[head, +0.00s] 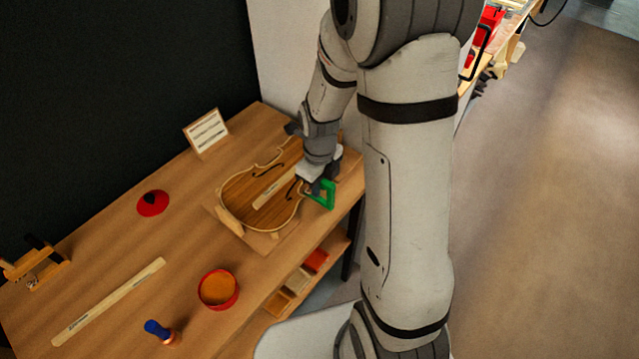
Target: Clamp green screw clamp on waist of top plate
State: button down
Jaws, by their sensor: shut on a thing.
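The violin top plate (262,203) lies on a support on the bench, with its f-holes showing and a light wooden strip (272,189) along its middle. The green screw clamp (328,196) is at the plate's right edge, near the waist. My gripper (314,184) is shut on the clamp. My arm and gripper hide part of the plate's upper right side. I cannot tell whether the clamp's jaws touch the plate's edge.
The wooden bench (120,235) carries a red bowl (218,290), a blue-handled tool (158,330), a long wooden strip (108,302), a red round item (153,203) and a small sign (206,134). A wooden fixture (35,262) stands at the left. Coloured boxes (299,280) sit below the bench top.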

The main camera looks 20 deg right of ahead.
jog(key=shift+w+a, duration=0.85)
jog(key=shift+w, duration=0.3)
jog(key=shift+w+a, duration=0.8)
jog(key=shift+w, duration=0.3)
dwell(0.4)
jog(key=c, duration=1.3)
grip_release()
notch_tip(320, 180, up, 8)
jog(key=shift+f, duration=0.1)
